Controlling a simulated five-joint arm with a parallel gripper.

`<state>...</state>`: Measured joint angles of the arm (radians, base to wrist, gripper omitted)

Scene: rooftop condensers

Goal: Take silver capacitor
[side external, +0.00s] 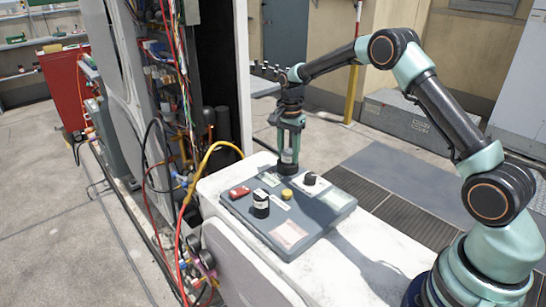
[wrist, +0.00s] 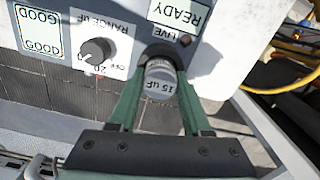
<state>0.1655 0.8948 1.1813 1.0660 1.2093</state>
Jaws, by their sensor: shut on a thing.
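My gripper (side external: 289,148) points down beside the far edge of the grey tester panel (side external: 330,222). Its green fingers are shut on a silver capacitor (side external: 288,157). In the wrist view, the capacitor (wrist: 159,86) sits between the fingertips (wrist: 158,76), with a label reading "15 uF" and a dark end. I cannot tell whether its lower end touches anything. The panel also shows in the wrist view, with a knob (wrist: 95,51), a "READY" display (wrist: 180,13) and "GOOD" labels.
On the panel stand a black-and-white cylinder (side external: 261,204), a red part (side external: 239,192), a yellow button (side external: 287,194) and a black knob (side external: 310,178). The panel lies on a white condenser top (side external: 372,262). An open cabinet with wires (side external: 170,90) and a yellow hose (side external: 205,158) stand left.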

